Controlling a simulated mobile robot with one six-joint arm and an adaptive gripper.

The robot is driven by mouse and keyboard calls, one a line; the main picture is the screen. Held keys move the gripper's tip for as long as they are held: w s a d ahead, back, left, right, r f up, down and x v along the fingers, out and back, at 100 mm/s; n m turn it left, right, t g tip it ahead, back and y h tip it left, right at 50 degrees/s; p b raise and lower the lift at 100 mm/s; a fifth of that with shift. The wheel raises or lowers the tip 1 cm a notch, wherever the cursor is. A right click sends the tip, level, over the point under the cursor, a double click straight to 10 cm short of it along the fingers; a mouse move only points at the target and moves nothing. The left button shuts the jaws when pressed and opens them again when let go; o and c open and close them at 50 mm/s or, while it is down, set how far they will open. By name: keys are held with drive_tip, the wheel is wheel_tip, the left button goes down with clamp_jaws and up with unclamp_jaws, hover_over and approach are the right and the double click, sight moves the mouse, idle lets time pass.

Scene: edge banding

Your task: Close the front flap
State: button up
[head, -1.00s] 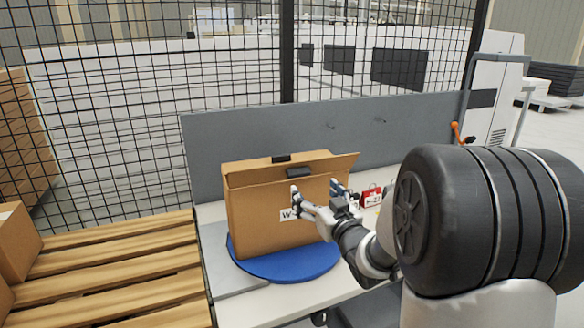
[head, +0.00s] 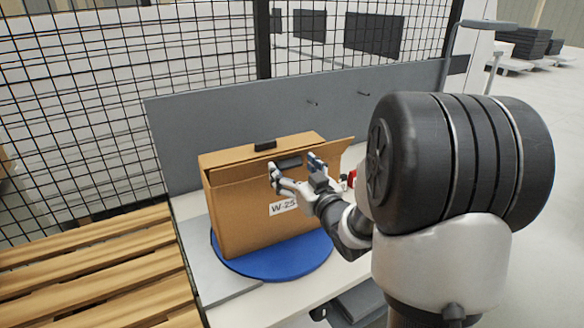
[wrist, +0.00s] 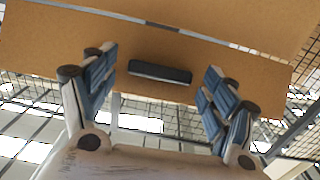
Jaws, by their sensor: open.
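The brown cardboard box (head: 245,215) stands upright on a blue round plate (head: 280,265), a label on its front. Its front flap (head: 338,148) is at the top front edge and leans outward, its right corner sticking out past the box. A dark handle piece (head: 288,161) shows at the flap; another is at the top rear. My gripper (head: 297,168) is open and empty in front of the flap. In the wrist view, the dark handle piece (wrist: 160,72) lies between the spread fingers. I cannot tell whether they touch the cardboard.
A grey panel (head: 210,122) and black mesh fence (head: 90,110) stand behind the box. The white table (head: 265,312) carries the plate, with a grey sheet (head: 222,280) at its left. A wooden pallet (head: 90,260) is on the left. A red item (head: 352,178) is partly hidden by my arm.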

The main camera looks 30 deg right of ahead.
drive_tip(key=shift+c, duration=0.3)
drive_tip(key=shift+r, duration=0.1)
drive_tip(key=c, duration=1.5)
